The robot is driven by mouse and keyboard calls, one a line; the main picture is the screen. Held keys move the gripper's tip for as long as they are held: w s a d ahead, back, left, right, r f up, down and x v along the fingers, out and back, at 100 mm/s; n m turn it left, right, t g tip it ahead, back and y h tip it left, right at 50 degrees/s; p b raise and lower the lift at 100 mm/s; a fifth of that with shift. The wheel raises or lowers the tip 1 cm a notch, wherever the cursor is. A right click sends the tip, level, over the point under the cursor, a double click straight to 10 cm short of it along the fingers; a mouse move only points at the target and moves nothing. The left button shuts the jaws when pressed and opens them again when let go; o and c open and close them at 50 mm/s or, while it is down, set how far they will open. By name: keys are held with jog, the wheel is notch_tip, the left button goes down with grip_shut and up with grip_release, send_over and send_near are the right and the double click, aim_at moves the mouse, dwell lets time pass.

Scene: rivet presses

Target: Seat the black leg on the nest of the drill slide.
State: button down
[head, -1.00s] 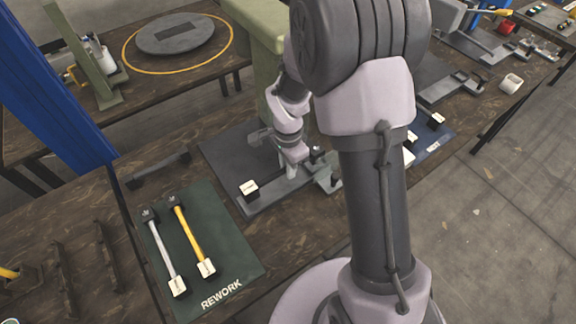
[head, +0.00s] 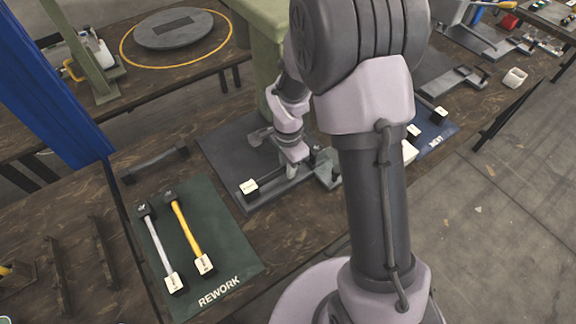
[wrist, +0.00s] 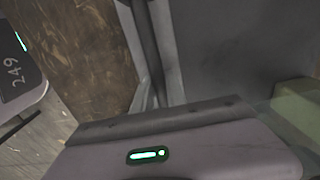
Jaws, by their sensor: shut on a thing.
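My gripper (head: 292,168) is shut on the black leg, low over the dark grey base plate (head: 225,145) of the green press. The leg's near-left end is a black block with a cream tag (head: 249,187); its bar runs from there to the gripper. In the wrist view the dark bar (wrist: 148,45) runs up beside a lighter grey strip. The light grey slide part (head: 326,175) shows just right of the gripper, partly behind my arm. The nest under the leg is hidden, so I cannot tell whether the leg touches it.
A green REWORK mat (head: 233,262) at the left holds a silver leg (head: 158,245) and a yellow leg (head: 188,230). A dark bar-shaped fixture (head: 155,166) lies behind it. The green press column (head: 262,70) stands behind the gripper. A blue mat (head: 435,140) with tagged blocks lies right.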

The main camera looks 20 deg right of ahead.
jog(key=c, duration=1.3)
grip_release()
notch_tip(320, 180, up, 17)
jog(key=p, duration=0.7)
jog(key=s+a+r+n+t+b, duration=0.1)
jog(key=s+r+n+t, duration=0.1)
jog(key=s, duration=0.4)
jog(key=s+a+r+n+t+y+b, duration=0.1)
jog(key=s+r+n+t, duration=0.1)
jog(key=s+r+n, duration=0.2)
jog(key=s+a+r+n+t+y+b, duration=0.1)
jog(key=s+r+n, duration=0.3)
jog(key=s, duration=0.5)
jog(key=shift+a+r+t, duration=0.2)
jog(key=shift+a+r, duration=0.05)
jog(key=shift+r, duration=0.35)
jog(key=shift+a+r+t, duration=0.2)
jog(key=shift+r, duration=0.35)
